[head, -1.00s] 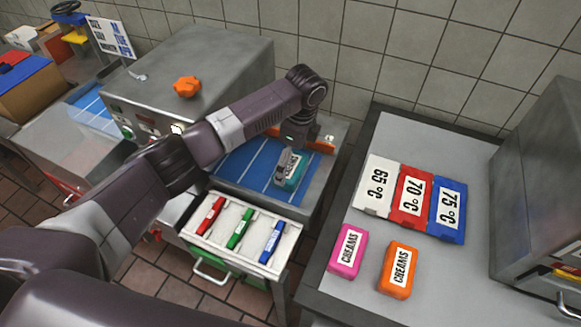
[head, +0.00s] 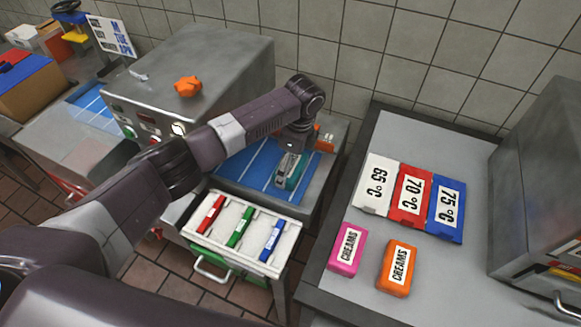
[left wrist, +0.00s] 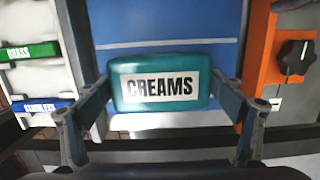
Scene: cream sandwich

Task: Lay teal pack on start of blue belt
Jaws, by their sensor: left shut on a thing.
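The teal pack (head: 289,171), labelled CREAMS, is at the right end of the blue belt (head: 247,166). It also shows in the left wrist view (left wrist: 160,85), between the two fingers. My left gripper (head: 290,165) is shut on the teal pack, low over the belt; I cannot tell whether the pack touches the belt. The belt runs left under the grey machine (head: 190,75) and shows again beyond it. My arm hides part of the belt. My right gripper is not in view.
A white tray (head: 222,249) with red, green and blue bars stands in front of the belt. An orange panel with a black knob (left wrist: 296,55) is beside the belt. On the right table (head: 340,275) lie pink (head: 347,249) and orange (head: 397,269) packs and temperature plates (head: 412,195).

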